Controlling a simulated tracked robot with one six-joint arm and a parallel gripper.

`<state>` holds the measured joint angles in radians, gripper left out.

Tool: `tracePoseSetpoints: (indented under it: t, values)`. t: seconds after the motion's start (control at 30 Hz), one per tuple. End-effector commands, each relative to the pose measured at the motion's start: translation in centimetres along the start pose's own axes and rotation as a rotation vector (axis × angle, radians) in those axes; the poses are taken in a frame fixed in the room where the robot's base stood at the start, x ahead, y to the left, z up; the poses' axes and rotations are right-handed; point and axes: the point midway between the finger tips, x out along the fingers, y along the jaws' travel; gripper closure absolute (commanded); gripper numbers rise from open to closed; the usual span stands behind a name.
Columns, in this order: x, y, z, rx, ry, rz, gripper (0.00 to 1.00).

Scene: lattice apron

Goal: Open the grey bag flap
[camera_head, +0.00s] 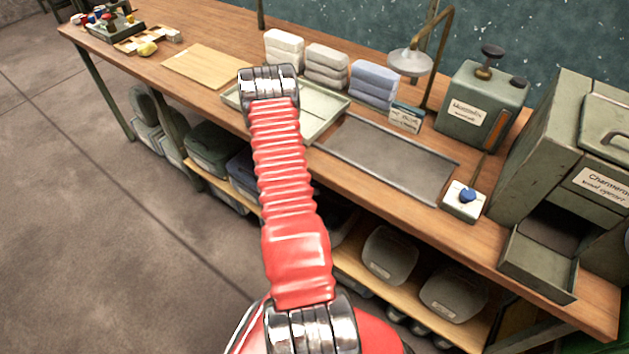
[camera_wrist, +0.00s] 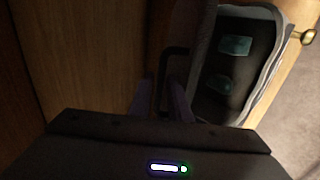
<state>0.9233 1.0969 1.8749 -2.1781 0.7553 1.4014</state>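In the wrist view a grey-rimmed bag or case (camera_wrist: 207,60) lies at the right, with a dark inside face that carries two teal patches (camera_wrist: 235,45). I cannot tell whether this face is the flap's inner side. A black bent handle (camera_wrist: 170,52) stands to its left. My gripper (camera_wrist: 162,100) is at the lower middle, its two dim fingertips on either side of the handle's lower part. Whether they touch it is too dark to tell. In the head view my red arm reaches over the bench, and my gripper is hidden. I cannot pick out this bag there.
A wooden bench (camera_head: 395,180) carries a shallow tray (camera_head: 325,110), folded cloths, a lamp (camera_head: 410,62) and green metal boxes. Grey containers (camera_head: 390,255) sit on the shelf below. The floor (camera_head: 90,220) at the left is clear. A brass knob (camera_wrist: 303,37) shows in the wrist view.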

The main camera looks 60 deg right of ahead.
Motion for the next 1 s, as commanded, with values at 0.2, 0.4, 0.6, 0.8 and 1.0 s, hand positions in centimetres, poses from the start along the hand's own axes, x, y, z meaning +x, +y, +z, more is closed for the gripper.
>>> tracePoseSetpoints:
  t: [0.2,0.4,0.6,0.8,1.0]
  values:
    - [-0.9,0.1,-0.1,0.000,0.001,0.001,0.83]
    - [-3.4,0.0,-0.2,0.000,0.002,0.001,0.83]
    - [-6.1,-0.1,-0.3,0.000,0.002,0.000,0.83]
    - [-7.4,-0.1,-0.3,0.000,0.001,0.000,0.83]
    - [-7.5,-0.1,-0.3,0.000,0.000,0.000,0.83]
